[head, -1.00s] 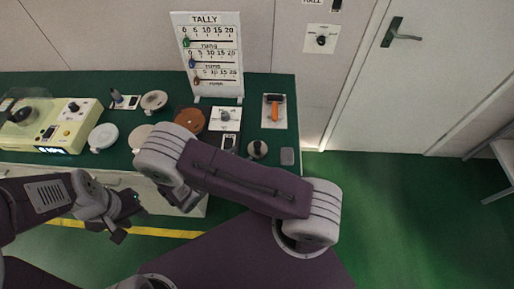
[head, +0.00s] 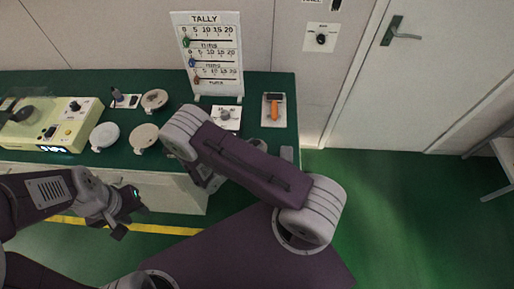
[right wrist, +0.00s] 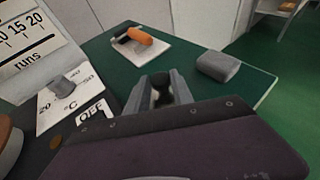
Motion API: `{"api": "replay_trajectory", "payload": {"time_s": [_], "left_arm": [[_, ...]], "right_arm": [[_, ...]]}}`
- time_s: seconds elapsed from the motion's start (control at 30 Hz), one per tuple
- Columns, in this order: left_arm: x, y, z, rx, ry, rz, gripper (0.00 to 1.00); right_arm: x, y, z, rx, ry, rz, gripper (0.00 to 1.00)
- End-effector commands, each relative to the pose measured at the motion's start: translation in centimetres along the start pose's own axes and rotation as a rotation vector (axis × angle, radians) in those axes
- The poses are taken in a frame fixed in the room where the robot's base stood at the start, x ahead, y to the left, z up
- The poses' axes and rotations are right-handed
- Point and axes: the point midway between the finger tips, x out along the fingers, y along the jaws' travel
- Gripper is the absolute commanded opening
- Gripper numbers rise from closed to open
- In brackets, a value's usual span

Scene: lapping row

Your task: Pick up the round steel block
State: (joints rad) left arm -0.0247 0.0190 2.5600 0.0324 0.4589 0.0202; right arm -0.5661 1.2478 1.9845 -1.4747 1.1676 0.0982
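In the right wrist view, a dark rounded knob-like thing (right wrist: 162,97) shows between the two grey fingers of my right gripper (right wrist: 162,88). It looks like the top of the round steel block; the rest is hidden by my wrist. The fingers stand apart on either side of it, and I cannot tell whether they touch it. In the head view my right arm covers the block and the right gripper. My left gripper (head: 128,212) is open and empty, in front of the bench and low on the left.
A tally board (head: 207,55) stands at the back.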

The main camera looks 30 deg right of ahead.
Motion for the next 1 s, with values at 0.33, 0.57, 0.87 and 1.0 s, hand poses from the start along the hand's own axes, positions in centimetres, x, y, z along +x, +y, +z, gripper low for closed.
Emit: {"api": "replay_trajectory", "payload": {"time_s": [0.33,0.57,0.87,1.0], "left_arm": [[0.0,0.0,0.0,0.0,0.0,0.0,0.36],[0.01,0.0,0.0,0.0,0.0,0.0,0.36],[0.01,0.0,0.0,0.0,0.0,0.0,0.36],[0.01,0.0,0.0,0.0,0.0,0.0,0.36]], "right_arm": [[-0.01,-0.01,-0.01,0.0,0.0,-0.001,0.0],[-0.01,-0.02,-0.03,0.0,0.001,-0.001,0.0],[-0.01,-0.03,-0.05,0.0,0.002,-0.001,0.0],[-0.01,-0.04,-0.06,-0.001,0.002,-0.001,0.0]]}}
